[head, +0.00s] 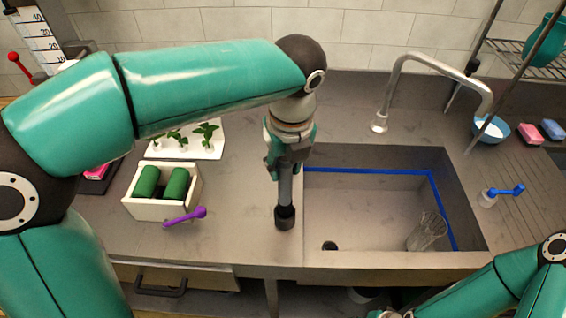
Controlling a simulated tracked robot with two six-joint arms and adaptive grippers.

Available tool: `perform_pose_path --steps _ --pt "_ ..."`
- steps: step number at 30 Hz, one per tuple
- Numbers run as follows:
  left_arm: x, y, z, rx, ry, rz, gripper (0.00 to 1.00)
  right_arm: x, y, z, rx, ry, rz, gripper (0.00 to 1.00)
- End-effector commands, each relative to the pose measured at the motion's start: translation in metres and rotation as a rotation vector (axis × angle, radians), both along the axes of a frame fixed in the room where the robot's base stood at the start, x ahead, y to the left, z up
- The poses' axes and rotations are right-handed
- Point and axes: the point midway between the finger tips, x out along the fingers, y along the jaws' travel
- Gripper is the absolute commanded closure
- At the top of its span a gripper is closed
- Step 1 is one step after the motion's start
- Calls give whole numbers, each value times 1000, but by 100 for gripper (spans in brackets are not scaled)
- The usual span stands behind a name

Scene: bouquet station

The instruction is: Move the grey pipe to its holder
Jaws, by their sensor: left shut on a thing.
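My left gripper (289,152) reaches in over the counter just left of the sink and points down. It is shut on the grey pipe (285,186), which hangs upright below the fingers. A short dark cylinder (285,217) is at the pipe's lower end, at counter level. I cannot tell whether it is the holder around the pipe or part of the pipe itself. My right arm comes in at the lower right, and its gripper is not in view.
The sink (380,200) holds a clear glass (427,231). A faucet (392,90) arches behind it.

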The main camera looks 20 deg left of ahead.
Motion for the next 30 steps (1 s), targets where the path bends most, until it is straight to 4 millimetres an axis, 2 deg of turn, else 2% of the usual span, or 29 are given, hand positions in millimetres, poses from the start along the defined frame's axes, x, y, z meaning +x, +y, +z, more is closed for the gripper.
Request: perform_pose_path --steps 16,30 --pt "0 0 -17 0 0 0 100 0 0 -11 0 0 0 60" --pt "0 0 -18 -1 -1 0 100 0 0 -11 0 0 0 60"
